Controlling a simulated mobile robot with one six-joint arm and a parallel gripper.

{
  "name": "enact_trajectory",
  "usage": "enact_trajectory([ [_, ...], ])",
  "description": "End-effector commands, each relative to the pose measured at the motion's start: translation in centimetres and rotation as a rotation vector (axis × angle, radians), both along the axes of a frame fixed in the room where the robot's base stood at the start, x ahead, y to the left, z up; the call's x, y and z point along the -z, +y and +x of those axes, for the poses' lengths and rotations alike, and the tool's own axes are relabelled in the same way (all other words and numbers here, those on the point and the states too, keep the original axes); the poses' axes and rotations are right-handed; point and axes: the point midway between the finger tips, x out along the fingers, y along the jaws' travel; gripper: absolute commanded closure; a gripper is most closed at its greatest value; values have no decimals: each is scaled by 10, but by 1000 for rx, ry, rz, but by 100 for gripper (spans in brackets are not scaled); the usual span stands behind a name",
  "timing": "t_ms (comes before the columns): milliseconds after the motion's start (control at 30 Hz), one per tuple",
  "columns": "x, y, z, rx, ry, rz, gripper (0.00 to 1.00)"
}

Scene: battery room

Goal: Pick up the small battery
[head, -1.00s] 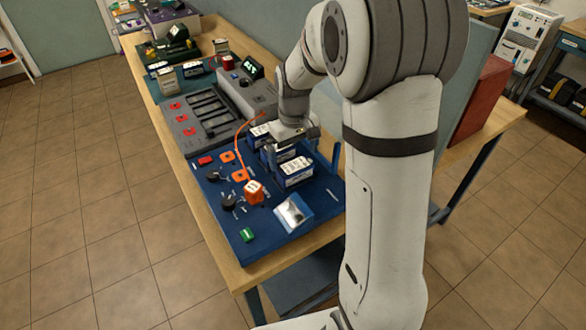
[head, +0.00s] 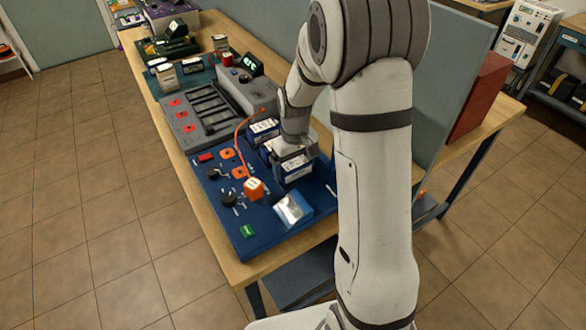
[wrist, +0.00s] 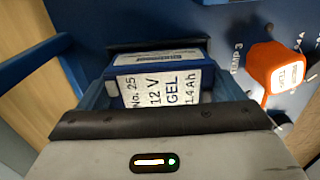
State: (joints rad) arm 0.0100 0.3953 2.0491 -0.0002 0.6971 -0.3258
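A small blue battery (wrist: 160,88) with a white label reading "No. 25, 12 V, GEL, 1.4 Ah" shows in the wrist view, in a blue holder just beyond my gripper. My gripper (head: 290,150) is low over the blue board (head: 225,215) in the head view, close above a blue battery with a white label (head: 298,168).
Another blue battery (head: 263,128) stands behind my gripper. An orange block (head: 253,189), a tilted silver-faced box (head: 293,208) and a thin orange cable (head: 238,135) are close by. A grey slotted tray (head: 205,112) lies farther back. A blue upright bar (wrist: 35,60) shows at left in the wrist view.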

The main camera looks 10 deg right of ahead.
Motion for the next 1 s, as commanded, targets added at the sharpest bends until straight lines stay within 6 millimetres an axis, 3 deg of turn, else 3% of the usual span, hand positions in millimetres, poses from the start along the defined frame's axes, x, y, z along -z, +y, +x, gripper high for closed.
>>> enact_trajectory([
  [367,0,0,0,1,0,0,54],
  [667,-6,-1,1,1,-3,0,54],
  [1000,-64,-1,1,2,-6,0,54],
])
